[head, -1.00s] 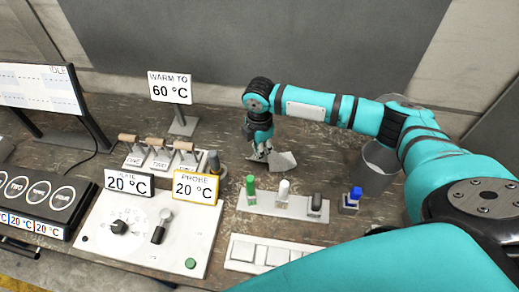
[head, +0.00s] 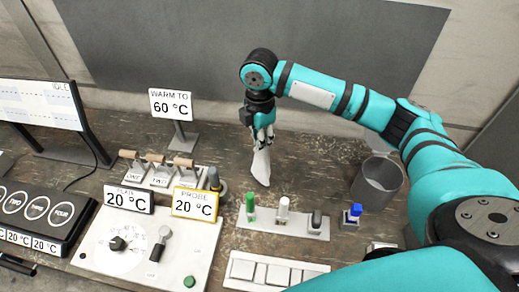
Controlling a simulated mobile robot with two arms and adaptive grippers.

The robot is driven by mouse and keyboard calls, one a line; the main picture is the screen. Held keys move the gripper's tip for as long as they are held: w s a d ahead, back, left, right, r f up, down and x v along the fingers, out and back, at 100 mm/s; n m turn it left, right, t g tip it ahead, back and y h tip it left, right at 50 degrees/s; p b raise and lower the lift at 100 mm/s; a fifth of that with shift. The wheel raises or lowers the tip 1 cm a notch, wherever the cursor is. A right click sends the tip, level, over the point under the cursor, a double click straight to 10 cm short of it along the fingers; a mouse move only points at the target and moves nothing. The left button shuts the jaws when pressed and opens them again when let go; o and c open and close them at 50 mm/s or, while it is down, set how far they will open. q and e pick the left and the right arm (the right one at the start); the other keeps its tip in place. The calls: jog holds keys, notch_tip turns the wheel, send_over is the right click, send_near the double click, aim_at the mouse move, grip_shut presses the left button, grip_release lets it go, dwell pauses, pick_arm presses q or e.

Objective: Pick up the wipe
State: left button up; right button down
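The wipe (head: 261,166) is a pale, whitish cloth that hangs down from my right gripper (head: 263,135) in the head view. The gripper points downward, and its fingers are shut on the wipe's upper end. The wipe hangs narrow and nearly vertical over the wooden bench, behind the rack of coloured-top items. I cannot tell whether its lower tip touches the bench. My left gripper is not in view.
A rack (head: 283,229) with green, white and dark items stands in front of the wipe. A blue-capped bottle (head: 352,215) and grey bin (head: 378,187) stand to the right. A probe panel (head: 140,250), signs and wooden-handled tools (head: 156,164) stand left.

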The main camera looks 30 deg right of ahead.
notch_tip(320, 180, up, 7)
jog(key=shift+f, duration=0.2)
